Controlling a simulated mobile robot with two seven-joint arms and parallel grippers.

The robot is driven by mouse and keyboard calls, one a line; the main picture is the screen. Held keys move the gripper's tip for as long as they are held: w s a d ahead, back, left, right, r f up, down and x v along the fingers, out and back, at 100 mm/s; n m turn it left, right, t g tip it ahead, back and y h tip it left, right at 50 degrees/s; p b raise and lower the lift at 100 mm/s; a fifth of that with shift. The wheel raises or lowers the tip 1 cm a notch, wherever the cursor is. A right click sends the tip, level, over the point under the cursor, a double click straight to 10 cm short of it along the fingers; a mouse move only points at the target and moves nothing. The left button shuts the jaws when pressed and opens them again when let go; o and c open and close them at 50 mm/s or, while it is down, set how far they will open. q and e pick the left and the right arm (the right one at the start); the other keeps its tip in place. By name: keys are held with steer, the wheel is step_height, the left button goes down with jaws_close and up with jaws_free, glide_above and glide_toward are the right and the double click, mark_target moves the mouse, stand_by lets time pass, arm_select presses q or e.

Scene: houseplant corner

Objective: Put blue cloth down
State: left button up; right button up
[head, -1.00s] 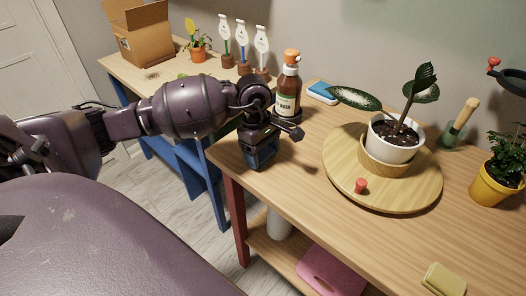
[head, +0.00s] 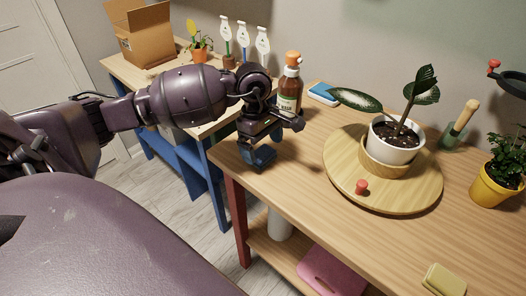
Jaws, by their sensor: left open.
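A small dark blue folded piece, which looks like the blue cloth (head: 264,157), is at the left end of the wooden table (head: 300,190), near its front-left corner. My left gripper (head: 265,143) is right above and around it, pointing down, with its fingers apart. The gripper hides part of the cloth, and I cannot tell whether a finger still touches it. My right gripper is not in view.
A brown bottle with an orange cap (head: 290,85) stands close behind my left gripper. A blue and white flat item (head: 322,93) lies behind. A round wooden board (head: 340,170) bears a potted plant (head: 395,140) and a red knob (head: 361,187). A yellow sponge (head: 443,279) lies at the front right.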

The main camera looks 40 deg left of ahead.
mark_target(259, 150)
arm_select(q)
step_height(259, 150, up, 9)
steer(key=a, duration=0.1)
steer(key=shift+a+p, duration=0.2)
steer(key=shift+p, duration=0.1)
stand_by(0.5)
